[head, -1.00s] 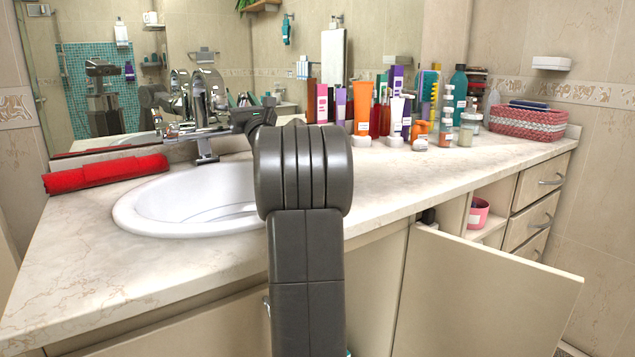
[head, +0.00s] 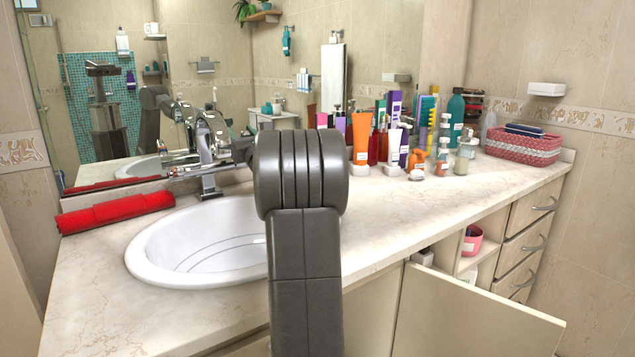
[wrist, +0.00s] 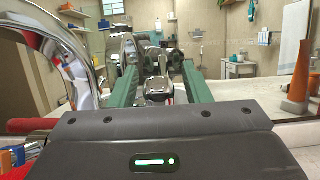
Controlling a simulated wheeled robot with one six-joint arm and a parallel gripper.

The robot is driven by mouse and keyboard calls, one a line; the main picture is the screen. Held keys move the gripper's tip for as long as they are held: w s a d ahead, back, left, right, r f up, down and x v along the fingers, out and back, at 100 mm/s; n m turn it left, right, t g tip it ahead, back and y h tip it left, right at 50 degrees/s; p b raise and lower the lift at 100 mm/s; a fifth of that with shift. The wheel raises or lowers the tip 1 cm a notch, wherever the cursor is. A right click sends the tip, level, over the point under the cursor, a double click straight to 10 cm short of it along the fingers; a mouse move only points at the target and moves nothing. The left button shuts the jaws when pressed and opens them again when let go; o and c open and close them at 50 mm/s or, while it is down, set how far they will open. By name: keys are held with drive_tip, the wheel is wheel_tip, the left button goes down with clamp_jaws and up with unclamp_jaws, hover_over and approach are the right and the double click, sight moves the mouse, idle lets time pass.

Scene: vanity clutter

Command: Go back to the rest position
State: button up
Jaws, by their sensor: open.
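My gripper (wrist: 158,78) shows in the wrist view with its two green fingers apart and nothing held between them. Beyond the fingers, the wrist view shows the chrome faucet (wrist: 85,60) close by on the left and the mirror (wrist: 215,45) ahead. In the head view my grey arm stands upright in the middle and hides most of the gripper. A dark part of my wrist shows just left of the arm, near the chrome faucet (head: 207,150) and above the back of the white sink (head: 160,250).
A rolled red towel (head: 115,212) lies left of the sink. Bottles and tubes, such as an orange tube (head: 361,138), crowd the counter right of my arm. A pink woven basket (head: 525,147) stands farther right. A cabinet door (head: 470,315) hangs open below. The front counter is clear.

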drive_tip(key=shift+w+a+r+g+h+p, duration=0.3)
drive_tip(key=shift+g+p, duration=0.2)
drive_tip(key=shift+p, duration=1.95)
drive_tip(key=shift+w+p, duration=0.2)
drive_tip(key=shift+p, duration=0.6)
drive_tip(key=shift+f, duration=0.2)
